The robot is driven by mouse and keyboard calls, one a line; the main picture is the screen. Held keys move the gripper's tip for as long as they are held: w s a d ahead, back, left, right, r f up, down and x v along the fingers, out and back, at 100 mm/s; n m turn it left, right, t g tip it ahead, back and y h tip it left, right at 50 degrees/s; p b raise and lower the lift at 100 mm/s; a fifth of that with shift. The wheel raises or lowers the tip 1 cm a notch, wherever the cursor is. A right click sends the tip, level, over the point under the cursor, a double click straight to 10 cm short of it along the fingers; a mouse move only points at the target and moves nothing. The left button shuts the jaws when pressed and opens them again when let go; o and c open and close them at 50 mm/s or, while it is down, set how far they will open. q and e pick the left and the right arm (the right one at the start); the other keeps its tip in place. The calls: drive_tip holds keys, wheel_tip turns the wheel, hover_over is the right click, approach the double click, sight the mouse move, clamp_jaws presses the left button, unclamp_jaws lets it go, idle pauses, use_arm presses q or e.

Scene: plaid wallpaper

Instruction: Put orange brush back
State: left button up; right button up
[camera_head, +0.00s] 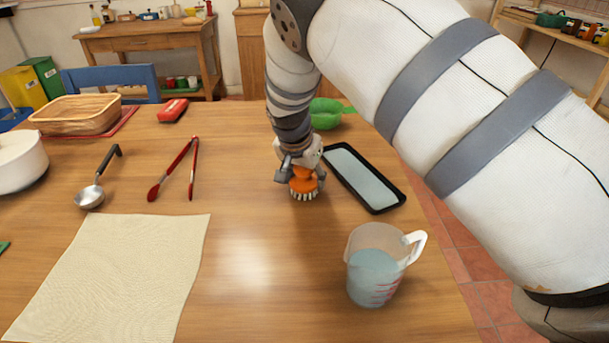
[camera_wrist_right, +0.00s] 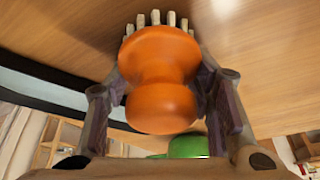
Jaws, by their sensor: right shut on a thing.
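The orange brush (camera_head: 303,181) has a round orange knob and pale bristles that point down. It is upright at the middle of the wooden table, just left of a black tray. My right gripper (camera_head: 300,172) is shut on its knob from above. In the right wrist view the brush (camera_wrist_right: 160,75) sits between both fingers of the right gripper (camera_wrist_right: 162,108). The bristles are at or just above the table top; I cannot tell which. My left gripper is not in view.
The black tray (camera_head: 401,201) with a pale blue inside lies right of the brush. A measuring jug (camera_head: 374,280) stands in front, a green object (camera_head: 325,114) behind. Red tongs (camera_head: 172,170), a ladle (camera_head: 90,196) and a beige cloth (camera_head: 110,280) lie left. The table front centre is clear.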

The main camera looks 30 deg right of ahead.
drive_tip(key=shift+r, duration=0.1)
drive_tip(key=shift+f, duration=0.2)
drive_tip(key=o, duration=1)
drive_tip(key=shift+r, duration=0.15)
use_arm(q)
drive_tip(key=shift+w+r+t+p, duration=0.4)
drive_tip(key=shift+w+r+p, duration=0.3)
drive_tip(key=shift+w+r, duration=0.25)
use_arm(e)
drive_tip(key=shift+v, duration=6.15)
